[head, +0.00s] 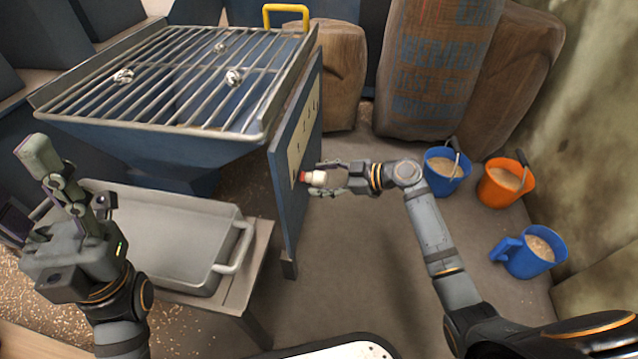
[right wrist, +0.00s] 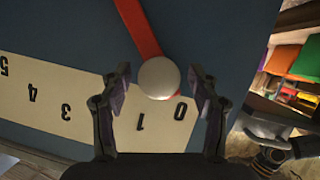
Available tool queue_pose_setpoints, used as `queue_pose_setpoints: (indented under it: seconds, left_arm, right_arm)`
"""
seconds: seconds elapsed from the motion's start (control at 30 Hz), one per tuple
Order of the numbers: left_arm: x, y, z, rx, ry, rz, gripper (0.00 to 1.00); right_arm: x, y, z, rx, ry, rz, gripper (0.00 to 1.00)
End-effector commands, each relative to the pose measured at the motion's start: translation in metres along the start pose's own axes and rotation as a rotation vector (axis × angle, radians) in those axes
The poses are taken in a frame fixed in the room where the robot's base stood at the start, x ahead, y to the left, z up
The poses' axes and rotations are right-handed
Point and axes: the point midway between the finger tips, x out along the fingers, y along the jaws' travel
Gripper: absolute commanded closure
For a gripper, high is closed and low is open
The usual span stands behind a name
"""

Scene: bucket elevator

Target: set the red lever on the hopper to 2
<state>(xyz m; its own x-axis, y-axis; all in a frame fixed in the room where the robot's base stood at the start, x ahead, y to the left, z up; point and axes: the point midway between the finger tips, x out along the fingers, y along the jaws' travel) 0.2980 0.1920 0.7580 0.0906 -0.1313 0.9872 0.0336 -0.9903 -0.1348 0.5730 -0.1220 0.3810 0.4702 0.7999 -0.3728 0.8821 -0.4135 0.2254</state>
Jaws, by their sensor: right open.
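The red lever (right wrist: 143,32) is on the blue side panel of the hopper (head: 150,135). Its round white knob (right wrist: 159,77) stands out from the panel and also shows in the head view (head: 317,178). A pale scale (right wrist: 85,115) carries the numbers. The lever points between 1 and 0, seemingly nearer 0. The 2 is hidden behind a finger. My right gripper (right wrist: 165,88) is open with a finger on each side of the knob, gaps visible. My left gripper (head: 25,185) appears open and empty, left of the grey tray (head: 232,215).
A grate (head: 180,85) covers the hopper top, with a yellow handle (head: 286,12) behind. Blue buckets (head: 445,172) (head: 535,252) and an orange bucket (head: 505,182) stand at the right. Sacks (head: 432,70) line the back. The floor before the panel is clear.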

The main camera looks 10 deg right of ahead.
Motion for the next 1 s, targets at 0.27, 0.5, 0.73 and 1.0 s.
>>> queue_pose_setpoints:
  seconds: [0.27, 0.5, 0.73, 1.0]
  left_arm:
    - [-0.0037, 0.001, 0.0006, 0.001, -0.001, 0.002, 0.59]
    - [-0.0037, 0.001, 0.0007, 0.001, -0.002, 0.002, 0.59]
    - [-0.0037, 0.001, 0.0008, 0.001, -0.002, 0.002, 0.59]
    - [-0.0037, 0.0009, 0.0009, 0.001, -0.003, 0.002, 0.59]
  right_arm:
    - [0.01, -0.0001, -0.0006, 0.001, -0.001, -0.001, 0.39]
    - [0.0096, 0.0, -0.0005, 0.001, -0.001, -0.001, 0.56]
    - [0.0095, 0.0, -0.0004, 0.001, -0.001, 0.0, 0.87]
    - [0.0095, 0.0, -0.0003, 0.001, -0.001, -0.001, 1.0]
